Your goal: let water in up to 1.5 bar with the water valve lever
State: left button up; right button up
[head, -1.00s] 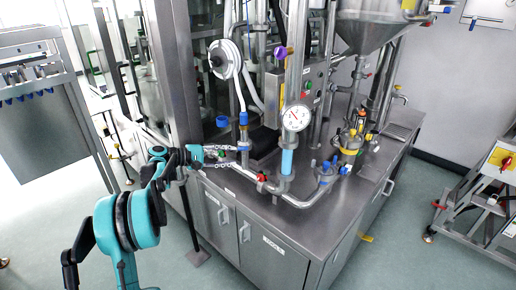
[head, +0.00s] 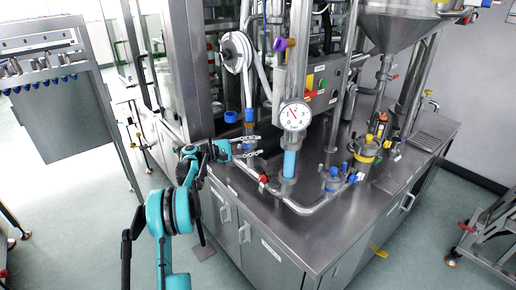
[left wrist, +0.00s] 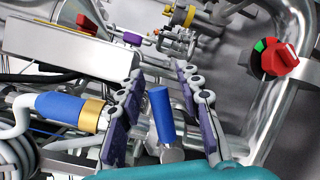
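My left gripper (head: 257,146) is at the cabinet's left edge, beside the upright pipe below the blue cap (head: 249,115). In the left wrist view its two purple-padded fingers (left wrist: 162,105) are apart. A blue lever handle (left wrist: 160,112) stands between them, with a visible gap on both sides. In the head view that handle is hidden by the gripper. The round white pressure gauge (head: 294,116) has a red needle pointing up and left; its numbers are too small to read. My right gripper is out of view.
A red valve handle (head: 264,179) sits on the low pipe right of my gripper. The wrist view shows a red and green knob (left wrist: 275,56) and a blue hose fitting (left wrist: 70,112). A blue pipe section (head: 289,164) is below the gauge.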

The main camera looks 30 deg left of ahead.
pick_arm(q)
jog(key=shift+w+d, duration=0.5)
grip_shut()
jog(key=shift+f+m, duration=0.1)
jog(key=shift+m, duration=0.2)
jog(key=shift+s+d+f+m+g+y+p, duration=0.2)
jog(key=shift+f+m+y+p, duration=0.3)
jog(key=shift+f+m, duration=0.5)
jog(key=shift+w+d+f+m+g+y+p, duration=0.1)
jog(key=shift+f+m+g+y+p, duration=0.25)
jog(key=shift+f+m+y, duration=0.6)
jog(key=shift+r+m+h, duration=0.15)
jog(key=shift+m+h, duration=0.1)
jog(key=shift+h, duration=0.1)
